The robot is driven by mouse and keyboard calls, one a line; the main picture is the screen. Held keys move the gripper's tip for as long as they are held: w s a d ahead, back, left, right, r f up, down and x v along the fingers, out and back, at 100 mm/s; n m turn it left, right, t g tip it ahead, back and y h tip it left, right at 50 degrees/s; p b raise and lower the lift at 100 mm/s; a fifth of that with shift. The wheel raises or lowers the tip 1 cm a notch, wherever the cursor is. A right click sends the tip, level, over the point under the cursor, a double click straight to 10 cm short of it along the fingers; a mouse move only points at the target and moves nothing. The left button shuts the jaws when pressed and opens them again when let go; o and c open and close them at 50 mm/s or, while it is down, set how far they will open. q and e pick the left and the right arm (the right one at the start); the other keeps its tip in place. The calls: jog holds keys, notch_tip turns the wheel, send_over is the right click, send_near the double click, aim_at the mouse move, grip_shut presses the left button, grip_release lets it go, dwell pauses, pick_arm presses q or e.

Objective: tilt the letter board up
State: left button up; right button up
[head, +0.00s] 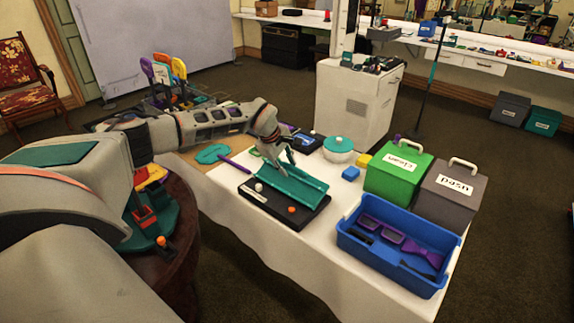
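The letter board looks to be the teal panel (300,187) hinged on a black base (268,202) on the white-covered table. The panel leans up at a slant along the back of the base. A white knob and an orange knob stand on the base in front of it. My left gripper (283,165) points down at the panel's upper left end. Its fingers look apart, close to or touching the panel's edge; I cannot tell which. My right gripper is not in view.
A blue tray (350,243) with purple and dark items stands at the table's front right. Behind it are a green box (393,182) and a grey box (437,203). A white pot with a teal lid (339,145) and small blue and yellow blocks stand behind the board.

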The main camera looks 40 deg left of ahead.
pick_arm(q)
jog(key=shift+s+r, duration=0.15)
jog(key=shift+r, duration=0.4)
jog(key=v, duration=1.1)
jog(key=shift+s+f, duration=0.1)
